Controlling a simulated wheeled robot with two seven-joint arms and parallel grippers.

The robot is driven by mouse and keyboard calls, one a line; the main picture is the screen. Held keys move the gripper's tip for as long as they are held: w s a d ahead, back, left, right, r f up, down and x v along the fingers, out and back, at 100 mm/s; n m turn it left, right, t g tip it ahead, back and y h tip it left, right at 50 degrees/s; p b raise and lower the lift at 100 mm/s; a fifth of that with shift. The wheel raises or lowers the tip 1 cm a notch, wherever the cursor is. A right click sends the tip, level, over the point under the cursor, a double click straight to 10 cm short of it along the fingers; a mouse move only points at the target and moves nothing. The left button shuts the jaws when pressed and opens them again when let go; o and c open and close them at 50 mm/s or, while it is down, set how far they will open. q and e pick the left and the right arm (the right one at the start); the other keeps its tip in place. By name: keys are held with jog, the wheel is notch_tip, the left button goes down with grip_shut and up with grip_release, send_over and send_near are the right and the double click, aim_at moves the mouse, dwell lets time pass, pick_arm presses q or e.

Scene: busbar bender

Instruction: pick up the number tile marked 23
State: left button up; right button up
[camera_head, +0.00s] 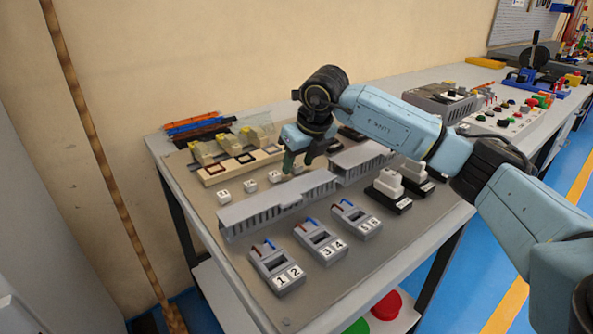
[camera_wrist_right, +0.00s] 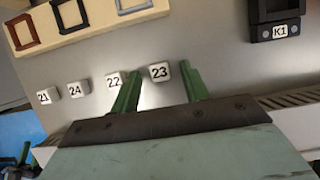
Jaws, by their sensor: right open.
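The number tile marked 23 (camera_wrist_right: 160,72) is a small white block on the grey board. In the right wrist view it sits between the fingertips of my right gripper (camera_wrist_right: 160,76), which is open with one green finger on each side. Contact with the tile cannot be made out. In the head view my right gripper (camera_head: 289,162) is low over the board at the right end of the tile row, and partly hides that end. Tile 22 (camera_wrist_right: 115,79) is close to the left finger. Tiles 24 (camera_wrist_right: 78,89) and 21 (camera_wrist_right: 48,96) are further left. My left gripper is not clearly in view.
A beige block with coloured square frames (camera_head: 246,158) stands behind the tiles. A slotted grey duct (camera_head: 262,212) runs in front of them. Several grey numbered devices (camera_head: 321,243) stand nearer the front. A black part labelled K1 (camera_wrist_right: 276,34) is to the right.

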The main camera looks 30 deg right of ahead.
jog(key=shift+c, duration=0.4)
grip_shut()
jog(key=shift+r, duration=0.15)
